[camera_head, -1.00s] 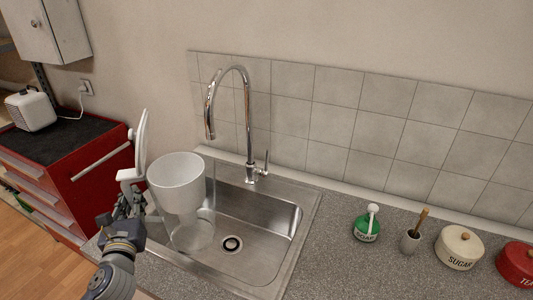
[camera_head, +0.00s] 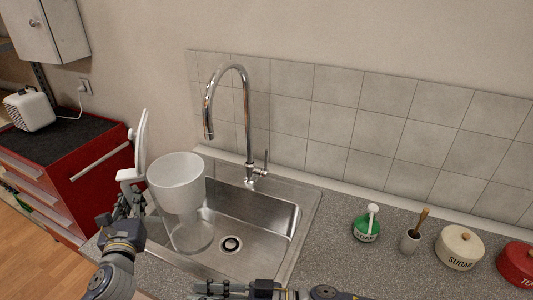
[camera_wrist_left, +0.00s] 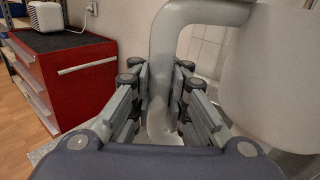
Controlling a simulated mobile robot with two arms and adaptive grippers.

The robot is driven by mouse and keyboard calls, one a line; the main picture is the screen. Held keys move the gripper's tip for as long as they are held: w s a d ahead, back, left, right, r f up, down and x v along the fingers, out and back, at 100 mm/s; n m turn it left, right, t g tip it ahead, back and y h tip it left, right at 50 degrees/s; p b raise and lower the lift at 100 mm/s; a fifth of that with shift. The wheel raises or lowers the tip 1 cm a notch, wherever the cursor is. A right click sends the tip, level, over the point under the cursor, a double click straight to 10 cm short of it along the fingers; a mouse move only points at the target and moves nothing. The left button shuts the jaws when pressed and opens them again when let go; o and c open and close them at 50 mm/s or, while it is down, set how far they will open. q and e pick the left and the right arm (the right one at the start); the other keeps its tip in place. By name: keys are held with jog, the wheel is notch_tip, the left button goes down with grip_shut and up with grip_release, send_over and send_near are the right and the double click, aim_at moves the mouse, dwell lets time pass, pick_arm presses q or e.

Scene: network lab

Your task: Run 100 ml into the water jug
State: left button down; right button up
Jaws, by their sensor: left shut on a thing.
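The water jug (camera_head: 180,205) is translucent and upright, over the left part of the sink, with its white lid (camera_head: 140,145) raised. No water can be made out in it. My left gripper (camera_head: 128,203) is shut on the jug's handle, which runs between the fingers in the left wrist view (camera_wrist_left: 163,75). The chrome tap (camera_head: 245,110) arches behind the jug; its spout end appears above and slightly right of the jug's rim. The tap's lever (camera_head: 266,162) stands up at its base. My right gripper (camera_head: 215,288) is at the bottom edge, away from the tap; its jaw state is unclear.
The steel sink (camera_head: 265,215) has a drain (camera_head: 230,245) right of the jug. On the right worktop stand a green soap bottle (camera_head: 366,228), a brush in a holder (camera_head: 411,240), a sugar tin (camera_head: 459,248) and a red tin (camera_head: 517,265). A red cabinet (camera_head: 85,190) stands left.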

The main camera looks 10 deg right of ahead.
jog(key=w+d+r+m+t+h, duration=0.1)
jog(key=w+d+r+m+t, duration=0.25)
jog(key=w+d+r, duration=0.45)
jog(key=w+d+r+m+t+h, duration=0.1)
jog(key=w+d+r+m+t, duration=0.25)
jog(key=w+r, duration=0.75)
jog(key=w+d+f+n+t+h, duration=0.1)
jog(key=w+d+f+t+h, duration=0.4)
jog(key=w+d+f+h, duration=0.75)
jog(key=y, duration=0.3)
send_over(266, 170)
jog(key=shift+w+d+f, duration=0.1)
jog(key=shift+w+f, duration=0.05)
jog(key=shift+f, duration=1.05)
jog(key=shift+w+f, duration=0.1)
jog(key=shift+f, duration=1.1)
grip_shut()
